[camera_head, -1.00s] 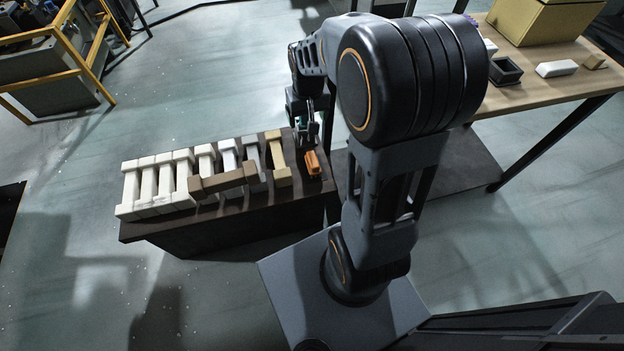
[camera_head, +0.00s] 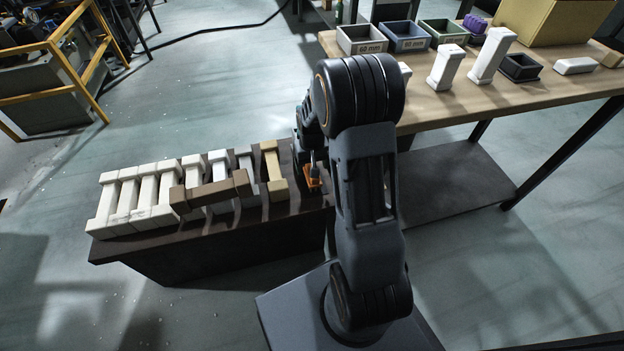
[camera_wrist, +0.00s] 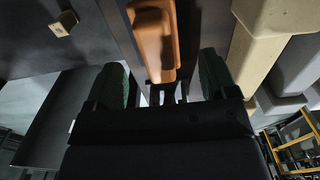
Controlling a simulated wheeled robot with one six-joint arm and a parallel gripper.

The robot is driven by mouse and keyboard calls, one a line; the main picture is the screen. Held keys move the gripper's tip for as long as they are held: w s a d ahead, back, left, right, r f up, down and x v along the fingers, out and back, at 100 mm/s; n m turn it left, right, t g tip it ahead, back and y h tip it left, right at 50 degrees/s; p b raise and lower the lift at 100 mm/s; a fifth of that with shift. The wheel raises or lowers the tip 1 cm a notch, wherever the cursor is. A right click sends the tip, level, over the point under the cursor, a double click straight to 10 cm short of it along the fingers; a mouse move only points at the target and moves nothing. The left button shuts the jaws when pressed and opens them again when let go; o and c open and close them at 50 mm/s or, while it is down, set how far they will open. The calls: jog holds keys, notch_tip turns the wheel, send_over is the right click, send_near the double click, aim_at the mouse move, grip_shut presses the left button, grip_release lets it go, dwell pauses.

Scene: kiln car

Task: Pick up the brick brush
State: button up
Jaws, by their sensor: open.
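The brick brush (camera_head: 312,184) is an orange block at the right end of the dark kiln car deck (camera_head: 300,205), partly hidden behind my arm. In the wrist view the orange-brown brush (camera_wrist: 155,38) lies ahead, between the lines of my two green-padded fingers. My gripper (camera_wrist: 163,80) is open, one finger on each side of the brush's near end. In the head view my gripper (camera_head: 313,165) is pointing down right at the brush, mostly hidden by my arm. I cannot tell whether the fingers touch it.
A wooden table (camera_head: 440,108) with bins (camera_head: 405,36) and white pieces is at the right. Floor in front is clear.

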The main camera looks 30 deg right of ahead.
jog(key=shift+s+f+b, duration=0.15)
jog(key=shift+f+b, duration=1.45)
jog(key=shift+f, duration=1.3)
jog(key=shift+c, duration=0.4)
jog(key=shift+r, duration=0.1)
jog(key=c, duration=1)
jog(key=shift+o, duration=0.2)
notch_tip(320, 180, up, 10)
jog(key=p, duration=0.4)
jog(key=shift+p, duration=0.3)
